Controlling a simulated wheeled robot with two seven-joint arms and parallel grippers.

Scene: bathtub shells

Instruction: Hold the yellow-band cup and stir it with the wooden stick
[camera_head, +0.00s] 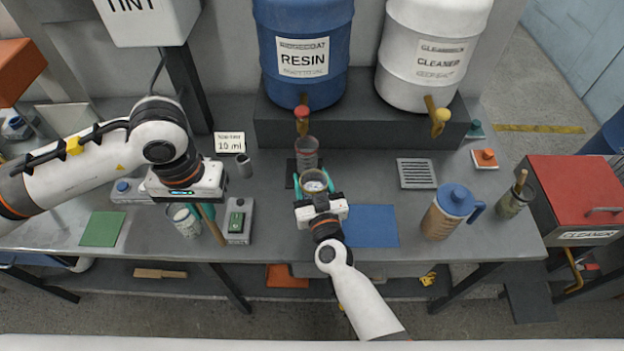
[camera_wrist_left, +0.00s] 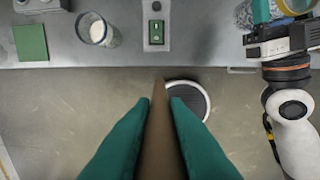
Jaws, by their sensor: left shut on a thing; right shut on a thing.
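My left gripper (camera_head: 199,209) is shut on the wooden stick (camera_head: 212,225), over the left part of the bench. In the left wrist view the stick (camera_wrist_left: 161,130) runs between the teal fingers, with the floor beyond the bench edge below it. My right gripper (camera_head: 317,187) is shut on a cup (camera_head: 313,175) with a yellowish rim band, near the bench middle. The cup stands roughly upright and its open top shows pale contents. The stick is apart from this cup, well to its left. The cup is partly cut off at the wrist view's top right (camera_wrist_left: 297,6).
A clear cup with white contents (camera_head: 183,217) stands close by the left gripper, beside a green-button device (camera_head: 237,220). Another cup (camera_head: 306,150) is behind the held cup, under the resin tap. A blue mat (camera_head: 371,226) and blue-lidded jug (camera_head: 455,203) are to the right.

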